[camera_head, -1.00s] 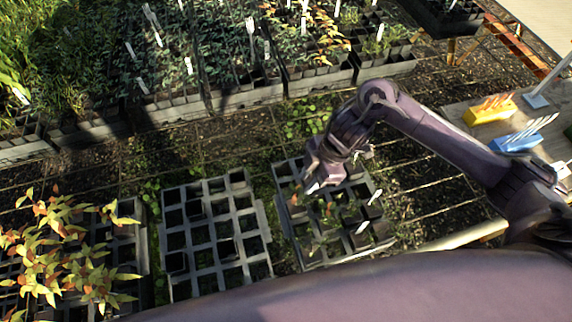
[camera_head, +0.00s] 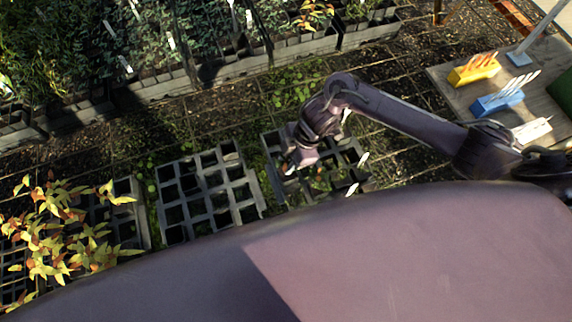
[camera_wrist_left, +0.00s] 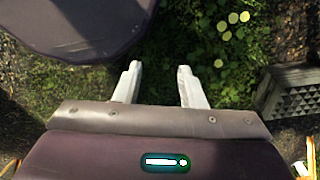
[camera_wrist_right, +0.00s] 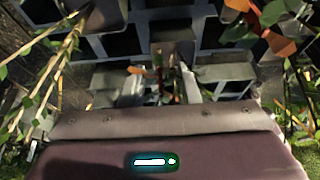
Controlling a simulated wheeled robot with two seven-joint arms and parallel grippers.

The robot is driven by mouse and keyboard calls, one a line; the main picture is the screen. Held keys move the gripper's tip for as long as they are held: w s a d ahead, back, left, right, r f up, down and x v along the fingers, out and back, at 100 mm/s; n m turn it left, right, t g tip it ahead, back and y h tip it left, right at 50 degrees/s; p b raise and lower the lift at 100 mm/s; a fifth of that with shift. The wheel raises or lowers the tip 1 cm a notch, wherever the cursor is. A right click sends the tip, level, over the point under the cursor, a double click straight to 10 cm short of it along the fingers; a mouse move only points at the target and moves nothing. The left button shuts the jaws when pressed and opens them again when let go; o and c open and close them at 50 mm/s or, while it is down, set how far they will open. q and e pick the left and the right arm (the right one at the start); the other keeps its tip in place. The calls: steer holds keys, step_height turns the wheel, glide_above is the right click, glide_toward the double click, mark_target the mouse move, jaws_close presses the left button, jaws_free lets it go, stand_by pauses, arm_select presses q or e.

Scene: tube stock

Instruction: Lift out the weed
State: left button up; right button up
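The black cell tray (camera_head: 272,150) at the right of the near row holds small green plants (camera_head: 322,180) and white labels (camera_head: 352,189). My right gripper (camera_head: 299,163) is low over its left part. In the right wrist view my right gripper (camera_wrist_right: 168,85) points down among grey tray cells (camera_wrist_right: 228,72), with a thin stem and orange-green bits near the fingers. Shadow and clutter hide whether it grips anything. Leafy stems (camera_wrist_right: 275,22) stand close on both sides. I cannot single out the weed. My left gripper (camera_wrist_left: 158,72) is open and empty above weedy ground.
An empty cell tray (camera_head: 207,195) lies left of the planted one, and a yellow-orange leafy plant (camera_head: 60,225) stands farther left. Full trays (camera_head: 165,85) line the back. A board at right carries yellow (camera_head: 474,70) and blue (camera_head: 498,98) label blocks.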

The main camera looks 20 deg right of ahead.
arm_select(q)
steer(key=shift+s+a+f, duration=0.1)
steer(key=shift+s, duration=0.65)
arm_select(e)
jaws_close()
steer(key=shift+r, duration=0.1)
